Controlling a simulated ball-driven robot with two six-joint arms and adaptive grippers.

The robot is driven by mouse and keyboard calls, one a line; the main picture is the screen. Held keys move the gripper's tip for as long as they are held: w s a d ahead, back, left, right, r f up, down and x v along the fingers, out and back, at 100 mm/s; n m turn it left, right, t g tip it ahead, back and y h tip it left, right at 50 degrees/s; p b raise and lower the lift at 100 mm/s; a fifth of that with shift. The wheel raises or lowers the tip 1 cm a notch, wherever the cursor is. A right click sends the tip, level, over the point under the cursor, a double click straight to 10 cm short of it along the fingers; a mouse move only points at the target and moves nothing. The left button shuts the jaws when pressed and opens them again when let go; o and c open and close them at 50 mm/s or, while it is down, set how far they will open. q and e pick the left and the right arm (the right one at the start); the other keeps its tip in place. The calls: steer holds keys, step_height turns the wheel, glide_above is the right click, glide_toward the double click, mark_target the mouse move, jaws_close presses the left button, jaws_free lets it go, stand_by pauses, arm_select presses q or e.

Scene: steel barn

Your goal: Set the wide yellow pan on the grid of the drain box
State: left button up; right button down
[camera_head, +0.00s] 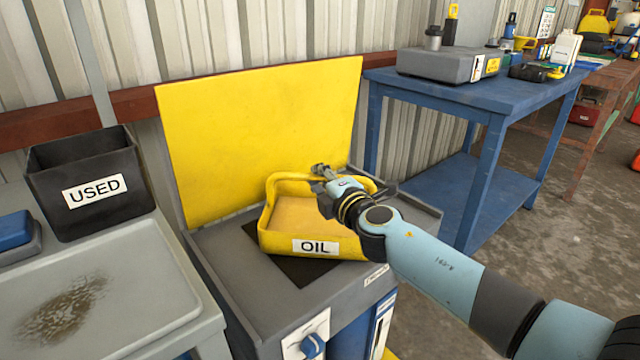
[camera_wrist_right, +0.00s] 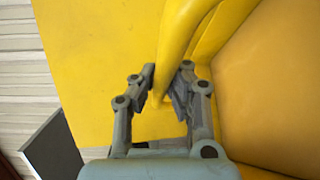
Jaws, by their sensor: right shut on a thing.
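The wide yellow pan (camera_head: 302,238) carries an OIL label and is over the dark grid (camera_head: 292,268) in the top of the grey drain box (camera_head: 228,270). It looks roughly level; whether it touches the grid, I cannot tell. My right gripper (camera_head: 322,170) is shut on the pan's rim at the back. In the right wrist view, the fingers (camera_wrist_right: 168,88) close around a yellow rim or handle of the pan (camera_wrist_right: 275,85). The pan hides most of the grid. My left gripper is not in view.
The box's yellow lid (camera_head: 260,130) stands open behind the pan. A black USED bin (camera_head: 92,185) and a stained grey tray (camera_head: 110,290) are at left. A blue table (camera_head: 480,92) with a grey device (camera_head: 448,64) stands at back right.

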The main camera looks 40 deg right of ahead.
steer(key=shift+r, duration=0.1)
steer(key=c, duration=1.4)
jaws_free()
steer(key=shift+c, duration=0.2)
steer(key=shift+s, duration=0.1)
steer(key=s+a, duration=0.2)
steer(key=s, duration=0.9)
steer(key=shift+s+r, duration=0.35)
